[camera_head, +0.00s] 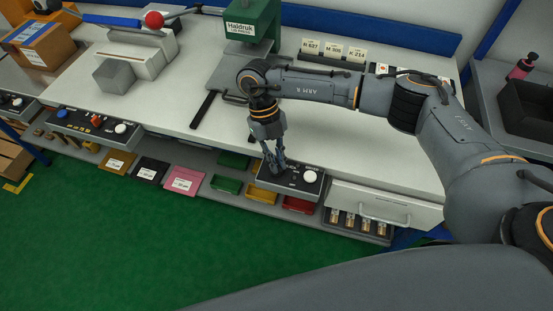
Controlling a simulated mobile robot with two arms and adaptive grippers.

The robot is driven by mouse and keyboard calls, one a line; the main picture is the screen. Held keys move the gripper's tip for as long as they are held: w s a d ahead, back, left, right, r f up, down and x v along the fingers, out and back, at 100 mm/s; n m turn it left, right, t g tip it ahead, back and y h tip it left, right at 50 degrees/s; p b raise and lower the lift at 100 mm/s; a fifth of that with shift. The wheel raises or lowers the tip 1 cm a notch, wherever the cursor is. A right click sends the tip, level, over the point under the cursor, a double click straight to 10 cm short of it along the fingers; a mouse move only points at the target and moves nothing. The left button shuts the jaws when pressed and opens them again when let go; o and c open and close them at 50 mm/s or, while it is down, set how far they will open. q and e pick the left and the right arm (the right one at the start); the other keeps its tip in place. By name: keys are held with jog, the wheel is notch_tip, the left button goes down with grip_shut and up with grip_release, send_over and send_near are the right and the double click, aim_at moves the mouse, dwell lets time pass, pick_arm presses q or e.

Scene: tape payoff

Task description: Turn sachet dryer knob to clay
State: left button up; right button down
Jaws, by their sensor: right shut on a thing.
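A dark control panel (294,186) is on the bench's front edge at the middle, with a white round button (310,176) at its right end. My right gripper (278,168) reaches down from above onto the left part of this panel, left of the white button. It is shut on a small knob there, which its fingers mostly hide. The knob's pointer and the panel's markings are too small to read. My left gripper is not in view.
A second panel (76,127) with blue, red and white controls sits further left. A green press (247,28) and a white sealer with a red ball handle (154,19) stand behind. Coloured bins (225,184) and a drawer (385,204) are below the bench top.

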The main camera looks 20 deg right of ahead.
jog(key=c, duration=1.4)
grip_release()
jog(key=shift+r, duration=0.1)
jog(key=v, duration=1.2)
